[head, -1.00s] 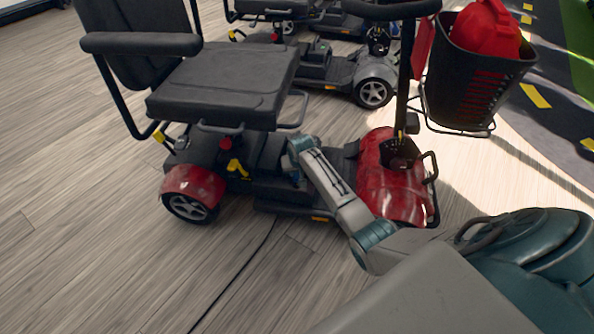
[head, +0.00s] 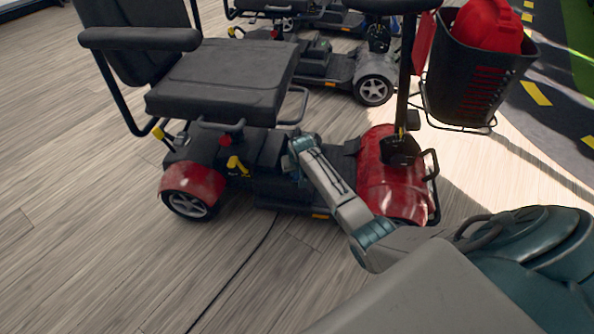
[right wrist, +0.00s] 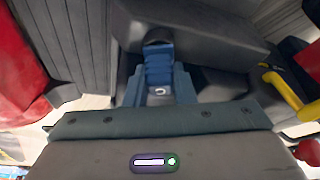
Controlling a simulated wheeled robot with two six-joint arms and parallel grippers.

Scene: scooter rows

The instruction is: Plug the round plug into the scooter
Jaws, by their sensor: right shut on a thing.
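The red scooter (head: 222,88) stands side-on in the head view, with a black seat, a red front shroud and a dark battery box (head: 268,152) under the seat. My right gripper (head: 297,176) reaches in low beside that box, its fingers mostly hidden by my arm. In the right wrist view, its blue fingers (right wrist: 158,72) are shut on the dark round plug (right wrist: 158,37), mostly covered by them. The plug's front end is up against or very close to the dark scooter body; I cannot tell whether it is inserted. My left gripper is out of view.
A black cable (head: 236,268) runs over the wooden floor toward the scooter. A front basket (head: 472,85) holds a red thing. More scooters (head: 345,75) stand behind. The floor at left is clear.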

